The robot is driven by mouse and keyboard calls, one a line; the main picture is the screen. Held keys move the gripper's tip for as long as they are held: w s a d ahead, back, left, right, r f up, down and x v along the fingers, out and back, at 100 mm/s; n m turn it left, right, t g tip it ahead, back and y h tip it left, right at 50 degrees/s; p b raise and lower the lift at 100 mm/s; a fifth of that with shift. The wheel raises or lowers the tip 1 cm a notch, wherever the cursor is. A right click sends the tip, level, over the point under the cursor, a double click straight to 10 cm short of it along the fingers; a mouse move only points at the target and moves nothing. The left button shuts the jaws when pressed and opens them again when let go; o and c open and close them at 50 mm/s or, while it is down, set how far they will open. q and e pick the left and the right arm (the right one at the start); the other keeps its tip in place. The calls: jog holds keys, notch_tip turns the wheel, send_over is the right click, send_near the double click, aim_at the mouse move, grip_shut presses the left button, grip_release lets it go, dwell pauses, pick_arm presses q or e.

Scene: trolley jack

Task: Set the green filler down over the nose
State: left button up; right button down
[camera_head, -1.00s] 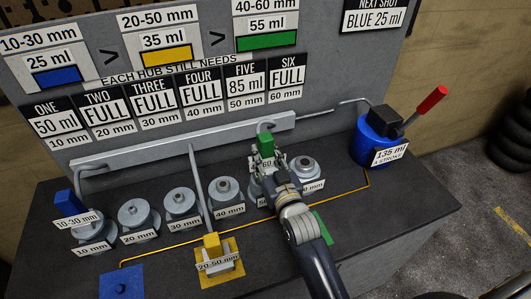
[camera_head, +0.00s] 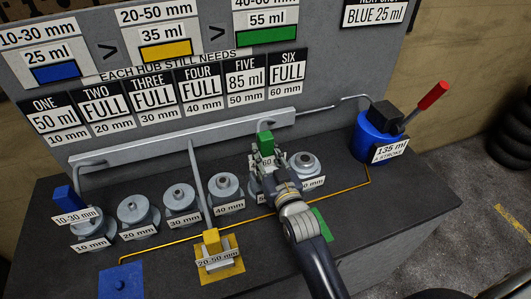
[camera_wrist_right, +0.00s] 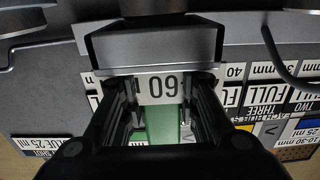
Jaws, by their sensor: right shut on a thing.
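The green filler (camera_head: 265,140) stands upright in my right gripper (camera_head: 268,170), with part of a "60" label showing. It is above or at the fifth hub, which the gripper and filler mostly hide; I cannot tell whether it touches the nose. In the right wrist view, my right gripper (camera_wrist_right: 162,115) is closed around the filler; its label (camera_wrist_right: 162,88) and a green surface show between the fingers. The sixth hub (camera_head: 305,163) stands just right of the gripper. My left gripper is not in view.
The blue filler (camera_head: 68,198) is on the first hub and the yellow filler (camera_head: 212,242) on its yellow pad. A green pad (camera_head: 321,222) lies partly behind my arm. A grey upright (camera_head: 197,175) stands left of the gripper. The blue pump (camera_head: 376,138) is at right.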

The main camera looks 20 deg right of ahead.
jog(key=shift+f+b, duration=0.6)
jog(key=shift+f, duration=0.35)
dwell(0.3)
jog(key=c, duration=1.2)
grip_release()
jog(key=shift+o, duration=0.2)
jog(key=shift+f, duration=0.1)
jog(key=shift+s+f, duration=0.1)
jog(key=shift+f, duration=0.15)
jog(key=s, duration=1.2)
jog(key=shift+d+r, duration=0.15)
jog(key=shift+r, duration=0.1)
